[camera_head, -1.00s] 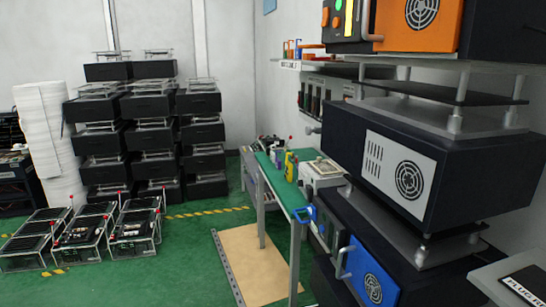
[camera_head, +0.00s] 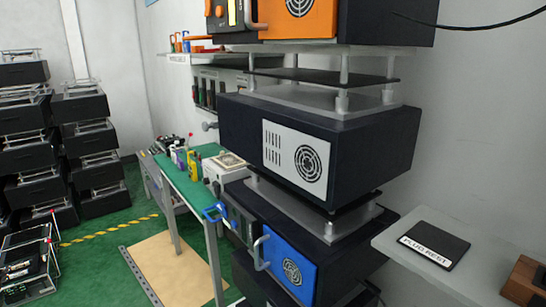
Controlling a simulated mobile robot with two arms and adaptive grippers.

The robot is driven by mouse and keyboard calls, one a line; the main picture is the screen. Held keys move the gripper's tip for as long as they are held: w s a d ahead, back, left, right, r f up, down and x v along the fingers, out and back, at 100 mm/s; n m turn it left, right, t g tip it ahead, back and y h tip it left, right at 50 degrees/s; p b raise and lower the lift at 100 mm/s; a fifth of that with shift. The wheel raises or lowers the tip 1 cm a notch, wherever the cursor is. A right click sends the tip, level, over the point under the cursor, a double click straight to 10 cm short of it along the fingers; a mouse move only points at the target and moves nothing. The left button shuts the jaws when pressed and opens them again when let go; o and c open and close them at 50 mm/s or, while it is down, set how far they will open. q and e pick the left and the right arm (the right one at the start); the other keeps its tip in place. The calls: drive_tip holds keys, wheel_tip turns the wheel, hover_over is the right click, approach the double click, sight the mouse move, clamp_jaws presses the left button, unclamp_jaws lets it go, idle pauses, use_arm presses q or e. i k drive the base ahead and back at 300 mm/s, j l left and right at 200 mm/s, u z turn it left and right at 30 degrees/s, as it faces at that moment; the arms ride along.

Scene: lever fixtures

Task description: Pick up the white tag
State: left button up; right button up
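I cannot make out a loose white tag for certain. A white label (camera_head: 426,250) reading "PLUG REST" lies on a black pad (camera_head: 447,243) on a pale shelf (camera_head: 392,237) at the right. Neither of my grippers is in view.
A stack of dark machines stands in the centre, with orange (camera_head: 300,18), white (camera_head: 296,160) and blue (camera_head: 287,267) fronts. A green-topped bench (camera_head: 188,186) with bottles is behind it. A brown block (camera_head: 522,280) sits at the right shelf end. Green floor (camera_head: 95,275) is open at left.

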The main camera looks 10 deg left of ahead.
sight(173, 156)
drive_tip(key=i+j, duration=0.15)
drive_tip(key=j, duration=0.2)
drive_tip(key=i+j, duration=0.2)
drive_tip(key=j, duration=0.15)
drive_tip(key=i+j, duration=0.15)
drive_tip(key=j, duration=0.25)
drive_tip(key=i+j, duration=0.15)
drive_tip(key=j, duration=0.2)
drive_tip(key=i+j, duration=0.2)
drive_tip(key=j, duration=0.15)
drive_tip(key=i+j, duration=0.15)
drive_tip(key=j, duration=0.2)
drive_tip(key=i+j, duration=0.2)
drive_tip(key=j, duration=0.15)
